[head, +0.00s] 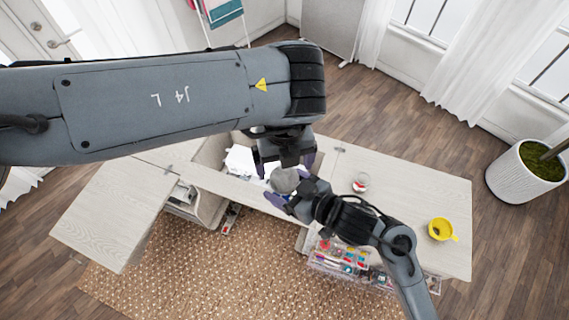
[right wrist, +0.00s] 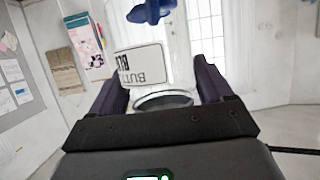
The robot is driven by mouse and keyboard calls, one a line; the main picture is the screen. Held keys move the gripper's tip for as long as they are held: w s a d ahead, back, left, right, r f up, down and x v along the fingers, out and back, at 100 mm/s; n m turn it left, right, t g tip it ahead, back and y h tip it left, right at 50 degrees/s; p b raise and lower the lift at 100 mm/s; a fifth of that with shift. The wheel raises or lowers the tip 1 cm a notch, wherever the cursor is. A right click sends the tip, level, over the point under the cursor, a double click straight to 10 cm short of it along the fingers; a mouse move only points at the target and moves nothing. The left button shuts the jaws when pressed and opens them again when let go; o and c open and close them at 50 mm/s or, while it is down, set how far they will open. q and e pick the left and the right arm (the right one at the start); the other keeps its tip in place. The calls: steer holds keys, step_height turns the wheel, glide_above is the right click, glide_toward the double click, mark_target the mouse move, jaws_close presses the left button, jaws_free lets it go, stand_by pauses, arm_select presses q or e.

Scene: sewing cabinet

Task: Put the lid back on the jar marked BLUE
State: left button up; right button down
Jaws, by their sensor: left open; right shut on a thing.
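My right gripper (right wrist: 163,90) is shut on a clear jar (right wrist: 160,70). Its white label (right wrist: 143,66) appears upside down in the right wrist view, with letters that look like BUTT and BLU. A lumpy blue thing (right wrist: 152,11) shows at the top of that view; I cannot tell whether it is inside the jar. In the head view, my right gripper (head: 288,193) is close below my open left gripper (head: 284,164). A grey round thing (head: 284,180) shows between them. I cannot tell whether it is a lid or the jar's end.
A small jar with red contents (head: 361,184) and a yellow cup (head: 441,229) stand on the right of the pale cabinet top (head: 405,200). A clear organiser of coloured items (head: 342,256) is at its front. My left arm covers much of the view.

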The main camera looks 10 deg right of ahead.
mark_target(284, 178)
arm_select(q)
steer(key=shift+c, duration=0.3)
steer(key=r+n, duration=0.1)
steer(key=n, duration=0.2)
steer(key=shift+w+d+r, duration=0.1)
steer(key=shift+r, duration=0.25)
steer(key=r+n, duration=0.1)
steer(key=n, duration=0.2)
steer(key=shift+r+n, duration=0.3)
steer(key=shift+r, duration=0.1)
steer(key=shift+f, duration=4)
steer(key=c, duration=1.1)
steer(key=m, duration=0.6)
steer(key=shift+m, duration=0.3)
